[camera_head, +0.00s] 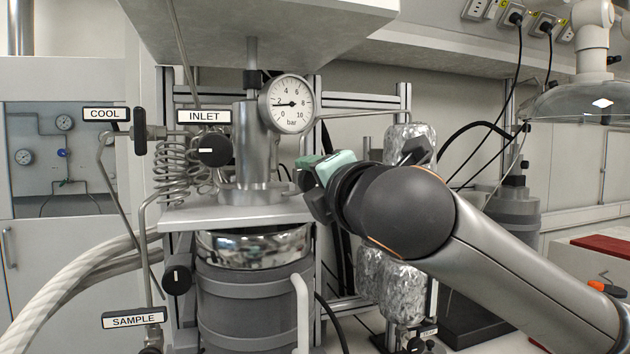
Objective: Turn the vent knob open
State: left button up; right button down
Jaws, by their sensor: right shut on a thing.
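My right gripper (312,182) reaches in from the right, at the right side of the reactor head (252,160), just below the pressure gauge (291,104). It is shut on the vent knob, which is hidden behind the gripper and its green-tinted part. No vent label shows, and I cannot see how far the knob is turned. The gauge needle points left, near 2 bar. My left gripper is not in view.
Black knobs stand by the INLET label (204,117), COOL label (106,114) and SAMPLE label (134,318). A coiled tube (176,165) is left of the head. Foil-wrapped vessels (400,290) stand behind my right arm. A shelf (250,30) overhangs the reactor.

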dwell(0.3)
jog(key=shift+c, duration=1.3)
grip_release()
jog(key=b+v, duration=0.3)
jog(key=v, duration=0.9)
jog(key=shift+s+b, duration=0.25)
jog(key=shift+b, duration=0.1)
jog(key=shift+d, duration=0.1)
